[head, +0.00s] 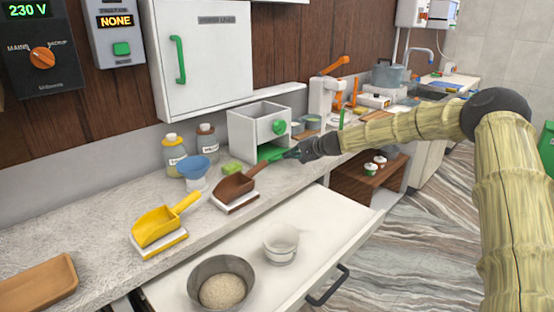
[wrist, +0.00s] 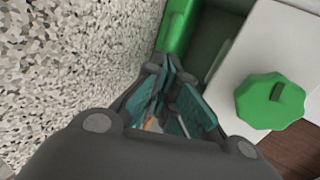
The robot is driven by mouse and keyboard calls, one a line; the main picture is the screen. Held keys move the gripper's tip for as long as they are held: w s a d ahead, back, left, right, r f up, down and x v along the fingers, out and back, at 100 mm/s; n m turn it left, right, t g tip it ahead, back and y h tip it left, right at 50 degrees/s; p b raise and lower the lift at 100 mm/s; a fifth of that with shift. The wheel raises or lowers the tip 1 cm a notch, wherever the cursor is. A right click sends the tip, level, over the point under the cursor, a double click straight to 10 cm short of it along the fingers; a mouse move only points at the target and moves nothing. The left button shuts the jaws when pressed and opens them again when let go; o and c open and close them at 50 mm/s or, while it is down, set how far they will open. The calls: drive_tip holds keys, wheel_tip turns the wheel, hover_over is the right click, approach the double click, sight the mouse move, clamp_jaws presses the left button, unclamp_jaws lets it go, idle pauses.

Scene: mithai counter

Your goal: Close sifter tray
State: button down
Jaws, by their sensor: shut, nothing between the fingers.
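The sifter is a white open-topped box (head: 258,122) on the counter, with a green knob (head: 279,127) on its front. Its green tray (head: 269,153) sticks out at the base. In the wrist view the tray's green edge (wrist: 177,26) is just beyond my fingertips, and the green knob (wrist: 270,100) on the white front (wrist: 262,48) is to the right. My gripper (head: 291,154), with teal fingers, is shut and empty at the tray's outer end. It also shows in the wrist view (wrist: 174,72). I cannot tell whether the fingertips touch the tray.
A brown scoop (head: 236,186) and a yellow scoop (head: 157,224) rest on the counter left of the sifter. An open drawer (head: 345,221) holding a bowl (head: 221,283) and a white cup (head: 281,244) juts out in front. Small bowls (head: 313,122) stand behind my gripper.

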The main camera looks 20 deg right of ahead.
drive_tip(key=shift+w, duration=0.25)
drive_tip(key=shift+a, duration=0.1)
drive_tip(key=shift+s, duration=0.25)
drive_tip(key=v, duration=0.4)
drive_tip(key=d+f+v, duration=0.1)
drive_tip(key=v, duration=0.1)
drive_tip(key=shift+s+d+r, duration=0.1)
drive_tip(key=shift+s+r, duration=0.2)
drive_tip(key=shift+s, duration=0.15)
drive_tip(key=v, duration=0.6)
drive_tip(key=shift+s, duration=0.25)
drive_tip(key=shift+r, duration=0.15)
